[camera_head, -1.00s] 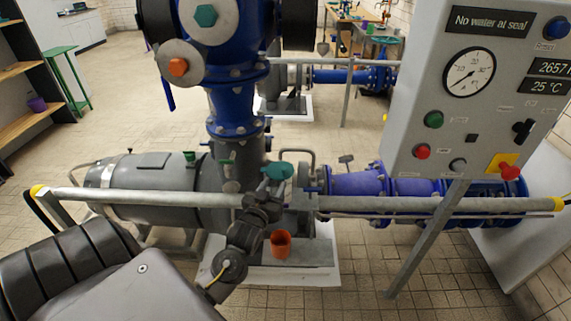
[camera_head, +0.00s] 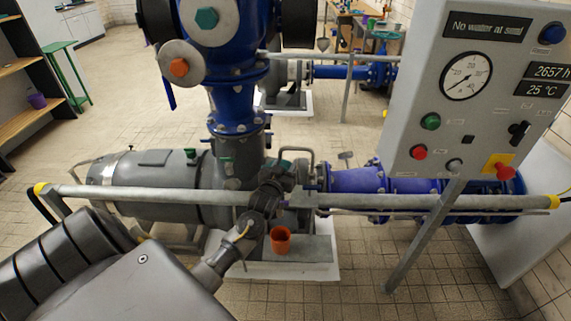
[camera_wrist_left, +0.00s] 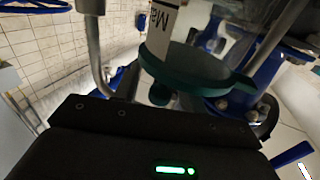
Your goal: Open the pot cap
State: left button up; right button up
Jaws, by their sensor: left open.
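The pot cap is most likely the teal round lid (camera_wrist_left: 200,68) in the left wrist view, just beyond my gripper's dark body. It has a tab on its right side and a knob below. A white label with black letters stands above it. In the head view my left gripper (camera_head: 284,174) is at the grey pump fitting behind the front rail and hides most of the lid. The gripper is open. Whether its fingers touch the lid cannot be told. My right gripper is not in view.
A grey rail (camera_head: 400,202) runs across the front of the pump, close to my left wrist. An orange cup (camera_head: 281,241) stands on the pump's base. The control panel (camera_head: 462,105) stands at the right. Tiled floor is free at the front right.

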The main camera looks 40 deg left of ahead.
pick_arm(q)
grip_shut()
